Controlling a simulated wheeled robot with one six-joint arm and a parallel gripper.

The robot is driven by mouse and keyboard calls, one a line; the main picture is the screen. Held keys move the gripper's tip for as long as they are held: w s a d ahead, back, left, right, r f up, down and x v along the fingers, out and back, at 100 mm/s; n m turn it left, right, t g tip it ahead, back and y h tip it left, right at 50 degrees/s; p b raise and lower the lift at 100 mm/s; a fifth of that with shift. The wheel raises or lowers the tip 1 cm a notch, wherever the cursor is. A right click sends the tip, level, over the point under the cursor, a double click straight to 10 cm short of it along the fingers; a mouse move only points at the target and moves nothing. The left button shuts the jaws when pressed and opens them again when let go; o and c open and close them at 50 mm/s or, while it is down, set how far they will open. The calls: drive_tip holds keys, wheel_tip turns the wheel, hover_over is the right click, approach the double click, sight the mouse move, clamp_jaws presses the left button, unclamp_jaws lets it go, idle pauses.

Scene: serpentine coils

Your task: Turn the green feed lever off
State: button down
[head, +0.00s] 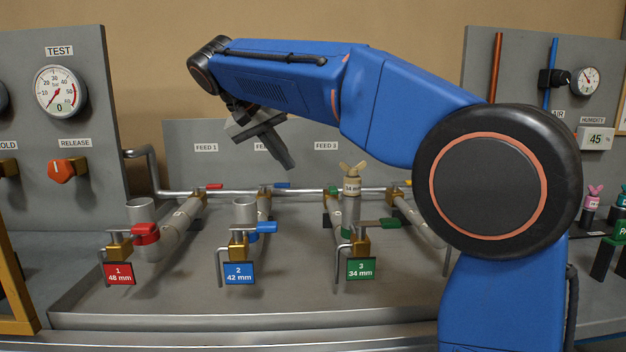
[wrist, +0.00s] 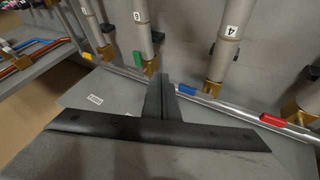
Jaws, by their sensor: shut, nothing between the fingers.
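The green feed lever (head: 333,190) is on the third coil's valve at the back rail, below the FEED 3 label. It also shows in the wrist view (wrist: 137,57), where it seems to point along the coil tube rather than along the rail like the blue and red feed levers.
The blue feed lever (head: 282,186) and red feed lever (head: 208,187) lie along the rail. A beige winged figure (head: 351,182) sits in the third tube's top. Another green lever (head: 388,223) is at the front, above the 34 mm sign (head: 361,269). The FEED back panel (head: 230,145) stands behind.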

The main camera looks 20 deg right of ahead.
sight(332, 191)
drive_tip(key=w+d+f, duration=0.2)
drive_tip(key=d+f, duration=0.6)
drive_tip(key=d, duration=0.1)
drive_tip(key=shift+w, duration=0.15)
drive_tip(key=shift+d, duration=0.2)
idle(0.4)
